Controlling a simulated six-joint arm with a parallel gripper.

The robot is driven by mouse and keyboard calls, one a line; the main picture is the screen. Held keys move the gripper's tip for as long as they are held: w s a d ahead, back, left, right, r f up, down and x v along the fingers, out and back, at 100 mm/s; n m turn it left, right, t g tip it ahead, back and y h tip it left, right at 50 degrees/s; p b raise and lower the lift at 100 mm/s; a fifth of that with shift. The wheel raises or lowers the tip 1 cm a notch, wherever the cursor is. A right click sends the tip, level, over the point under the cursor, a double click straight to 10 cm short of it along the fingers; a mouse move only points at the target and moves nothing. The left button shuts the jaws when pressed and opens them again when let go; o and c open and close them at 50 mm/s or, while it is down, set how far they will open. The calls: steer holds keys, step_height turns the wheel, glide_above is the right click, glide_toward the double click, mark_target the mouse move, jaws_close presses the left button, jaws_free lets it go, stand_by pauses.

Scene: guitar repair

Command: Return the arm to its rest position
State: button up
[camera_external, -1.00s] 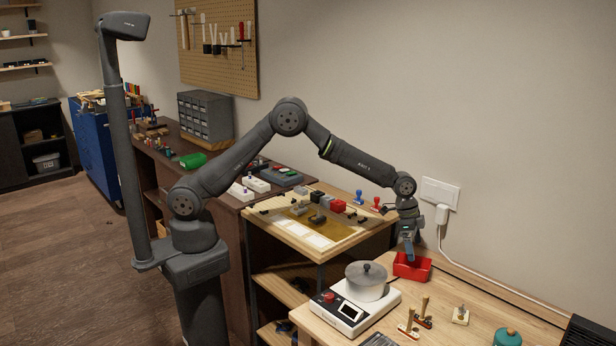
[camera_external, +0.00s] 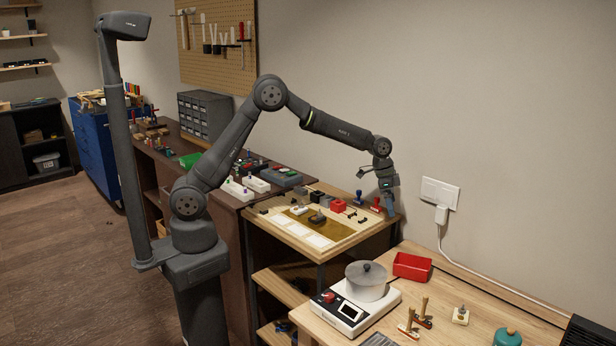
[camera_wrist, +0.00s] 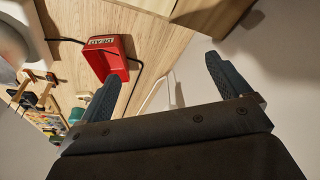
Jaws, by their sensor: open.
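My gripper (camera_external: 389,203) is in the air at the right end of the small wooden table, above the gap beside the lower bench. In the wrist view my gripper (camera_wrist: 160,85) shows two dark fingers spread wide with nothing between them. My arm is bent, with its elbow raised and its forearm reaching right and slightly down. The red bin (camera_external: 412,266) sits on the bench below and to the right of my gripper, apart from it. The red bin also shows in the wrist view (camera_wrist: 107,60), with a label on it.
A hotplate (camera_external: 345,312) with a lidded pot (camera_external: 366,282) stands on the bench. Small tools (camera_external: 414,318) lie to its right. The small table (camera_external: 335,243) carries several little parts and stamps close to my gripper. A wall outlet (camera_external: 440,194) is at the right.

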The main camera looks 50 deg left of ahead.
steer(key=w+a+r+n+t+y, duration=0.1)
steer(key=a+r+n, duration=0.2)
steer(key=a, duration=4.4)
steer(key=shift+w+a+r+n+y, duration=0.15)
steer(key=shift+w+a+n+y, duration=0.25)
steer(key=shift+n, duration=1.9)
steer(key=shift+o, duration=0.7)
